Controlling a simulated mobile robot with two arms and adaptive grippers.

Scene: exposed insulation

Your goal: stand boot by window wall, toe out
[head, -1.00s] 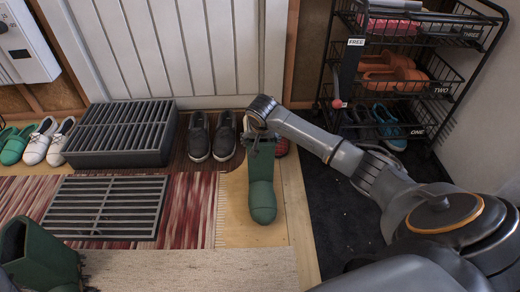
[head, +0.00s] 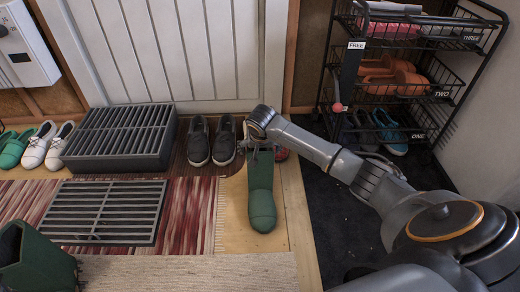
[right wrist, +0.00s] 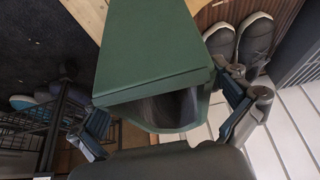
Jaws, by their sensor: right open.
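A green boot (head: 262,200) stands upright on the bare wooden floor strip, its toe pointing toward me and away from the back wall. My right gripper (head: 260,146) is at the top of its shaft. In the right wrist view the boot's open top (right wrist: 170,108) lies between the two fingers of my right gripper (right wrist: 168,112). The fingers are apart, one on each side of the rim; I cannot tell whether they touch it. A second green boot (head: 38,262) is at the lower left, cut by the frame edge. My left gripper is not in view.
Dark slip-on shoes (head: 211,142) stand left of the boot; a red item (head: 281,154) is partly hidden behind it. A grey slatted box (head: 120,138) and grate (head: 105,212) are further left. A black wire rack (head: 410,75) stands right. The dark mat between is clear.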

